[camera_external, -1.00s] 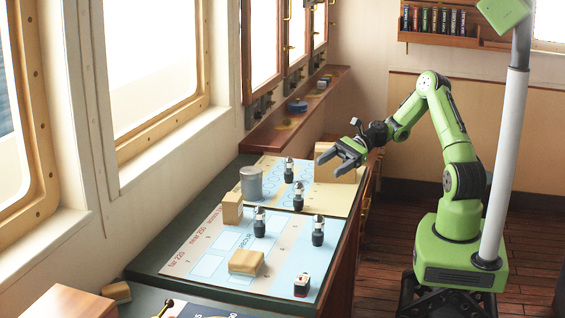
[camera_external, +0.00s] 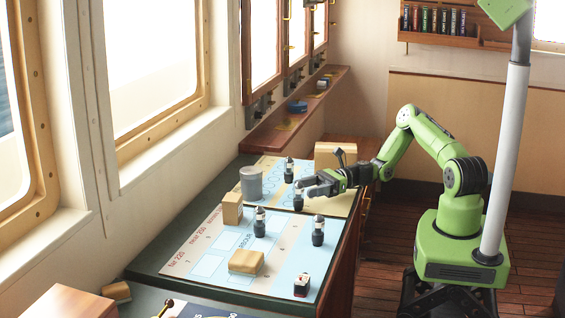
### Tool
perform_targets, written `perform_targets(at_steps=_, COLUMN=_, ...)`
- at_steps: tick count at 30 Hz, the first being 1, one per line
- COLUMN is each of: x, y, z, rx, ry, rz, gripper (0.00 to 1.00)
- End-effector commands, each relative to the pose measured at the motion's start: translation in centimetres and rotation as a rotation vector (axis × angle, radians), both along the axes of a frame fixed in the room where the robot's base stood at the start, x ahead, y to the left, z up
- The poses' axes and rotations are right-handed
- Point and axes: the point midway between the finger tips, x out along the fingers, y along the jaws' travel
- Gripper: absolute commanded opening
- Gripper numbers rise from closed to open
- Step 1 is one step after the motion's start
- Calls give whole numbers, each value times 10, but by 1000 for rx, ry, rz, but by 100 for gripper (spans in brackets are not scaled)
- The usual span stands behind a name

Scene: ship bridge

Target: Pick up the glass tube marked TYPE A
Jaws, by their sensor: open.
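Whether the fingers are around or beside that tube I cannot tell.
A grey cylinder (camera_external: 251,184) and tan blocks (camera_external: 232,208) (camera_external: 246,262) stand on the charts. A larger tan box (camera_external: 335,156) is behind my gripper. The counter's green edge (camera_external: 160,272) borders the charts.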

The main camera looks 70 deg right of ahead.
Motion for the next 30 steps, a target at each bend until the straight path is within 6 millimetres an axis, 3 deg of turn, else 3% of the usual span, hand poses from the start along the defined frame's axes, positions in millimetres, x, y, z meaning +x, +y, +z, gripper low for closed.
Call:
perform_targets(at_steps=6, x=24, y=26, z=1, rx=0, ry=0, rz=3, gripper=63)
perform_targets(at_steps=13, x=26, y=26, z=1, rx=1, ry=1, rz=0, gripper=61)
perform_targets(at_steps=23, x=26, y=26, z=1, rx=1, ry=1, rz=1, gripper=11)
perform_targets(at_steps=30, x=26, y=26, z=4, rx=0, ry=0, rz=1, gripper=9)
